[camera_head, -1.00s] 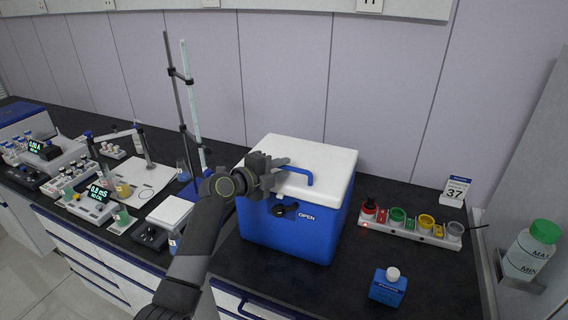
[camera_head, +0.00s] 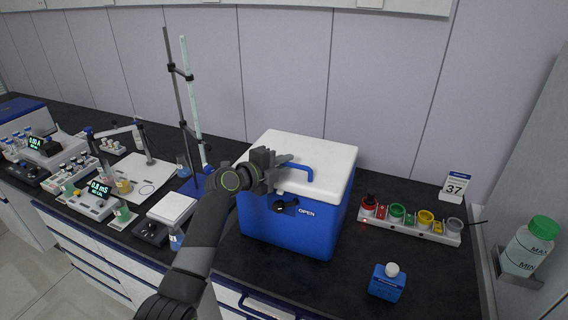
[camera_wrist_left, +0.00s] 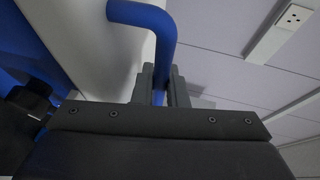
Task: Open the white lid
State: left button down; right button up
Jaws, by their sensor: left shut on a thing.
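The white lid (camera_head: 304,151) lies on top of the blue box (camera_head: 324,232) and looks closed. A blue bar handle (camera_head: 301,167) stands at the lid's front edge; it also shows large in the left wrist view (camera_wrist_left: 150,20). My left gripper (camera_head: 284,163) is at the handle's left end, its fingers (camera_wrist_left: 162,88) on either side of the blue bar, shut on it. A black latch knob (camera_head: 285,206) with the word OPEN beside it is on the box front, below the gripper. My right gripper is not in view.
Left of the box are a stand with a glass tube (camera_head: 191,90), a white scale (camera_head: 172,208) and meters. On the right are a rack of coloured pots (camera_head: 412,222) and a blue bottle (camera_head: 387,282). The wall is behind.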

pick_arm(q)
jog(key=shift+r, duration=0.3)
jog(key=r, duration=0.1)
jog(key=w+r+b, duration=0.1)
jog(key=r, duration=0.1)
jog(key=shift+w+d+r, duration=0.1)
jog(key=shift+w+d, duration=0.05)
jog(key=shift+d, duration=0.05)
jog(key=w+d+r+n+g+y, duration=0.1)
jog(key=w+d+r+g+y, duration=0.1)
jog(key=w+r, duration=0.4)
jog(key=shift+w+r+g, duration=0.15)
jog(key=shift+r+g, duration=0.45)
jog(key=shift+r, duration=0.6)
